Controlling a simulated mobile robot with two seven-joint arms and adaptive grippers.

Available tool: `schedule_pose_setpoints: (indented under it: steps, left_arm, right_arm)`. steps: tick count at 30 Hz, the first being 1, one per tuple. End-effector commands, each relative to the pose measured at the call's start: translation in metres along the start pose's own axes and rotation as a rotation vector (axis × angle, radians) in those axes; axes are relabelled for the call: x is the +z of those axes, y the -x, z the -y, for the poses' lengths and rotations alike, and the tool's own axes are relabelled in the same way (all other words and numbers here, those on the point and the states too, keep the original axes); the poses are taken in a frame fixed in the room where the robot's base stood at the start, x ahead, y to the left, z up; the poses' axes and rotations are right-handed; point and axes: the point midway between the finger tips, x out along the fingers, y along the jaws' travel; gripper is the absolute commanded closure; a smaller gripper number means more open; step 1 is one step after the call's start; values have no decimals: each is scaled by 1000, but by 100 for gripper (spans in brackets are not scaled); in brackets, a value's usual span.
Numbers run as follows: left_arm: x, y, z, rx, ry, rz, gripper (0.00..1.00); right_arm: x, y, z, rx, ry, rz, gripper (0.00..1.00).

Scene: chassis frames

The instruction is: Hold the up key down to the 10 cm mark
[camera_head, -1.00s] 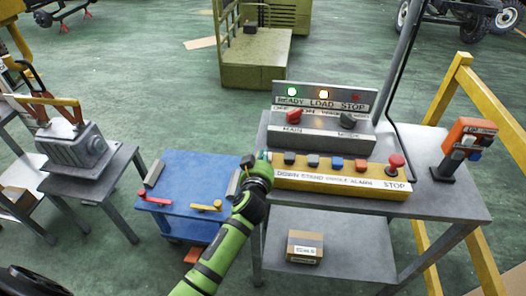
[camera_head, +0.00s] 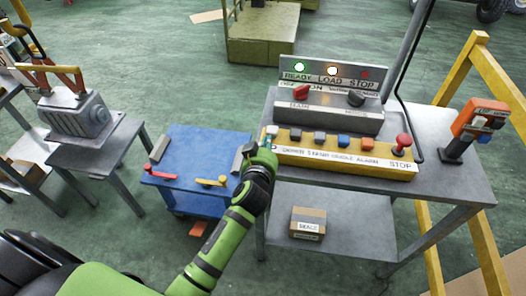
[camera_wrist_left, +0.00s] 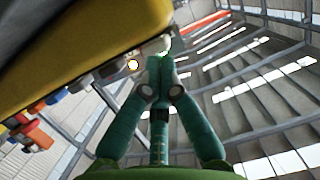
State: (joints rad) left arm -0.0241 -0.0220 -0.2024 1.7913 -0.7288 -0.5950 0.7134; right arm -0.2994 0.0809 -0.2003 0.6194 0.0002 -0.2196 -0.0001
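The yellow key box (camera_head: 345,157) lies along the front of the grey table, with a row of coloured keys on top. A pale key (camera_head: 272,131) is at its left end, where the label looks like "UP" but is partly hidden. My left gripper (camera_head: 267,147) is at that end. In the left wrist view its teal fingers (camera_wrist_left: 160,72) are together, with nothing seen between them. Their tips are close to a pale key (camera_wrist_left: 155,45); whether they touch it I cannot tell. My right gripper is not in view. No 10 cm mark can be made out.
Behind the key box a grey panel (camera_head: 328,118) has lit green and white lamps above knobs. A red mushroom stop button (camera_head: 402,142) is at the box's right end. A blue trolley (camera_head: 190,160) stands left, and an orange hand unit (camera_head: 477,120) is right.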

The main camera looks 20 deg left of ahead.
Motion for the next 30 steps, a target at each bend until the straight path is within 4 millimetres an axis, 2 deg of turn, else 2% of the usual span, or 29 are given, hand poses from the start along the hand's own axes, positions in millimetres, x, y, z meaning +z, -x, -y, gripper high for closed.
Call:
schedule_pose_setpoints:
  steps: [1, 6, 12, 17, 30]
  left_arm:
    - [-1, 13, 0, 1, 4, -3, 100]
    - [-4, 48, 0, 2, 3, -11, 100]
    - [-7, 72, 0, 1, 2, -17, 100]
    - [-8, 78, 1, 1, 2, -19, 100]
    - [-8, 78, 0, 1, 1, -21, 100]
  right_arm:
    - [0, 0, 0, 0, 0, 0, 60]
    - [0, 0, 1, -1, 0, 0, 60]
    - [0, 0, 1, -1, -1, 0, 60]
    - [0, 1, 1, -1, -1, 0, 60]
    - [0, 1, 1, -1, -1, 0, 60]
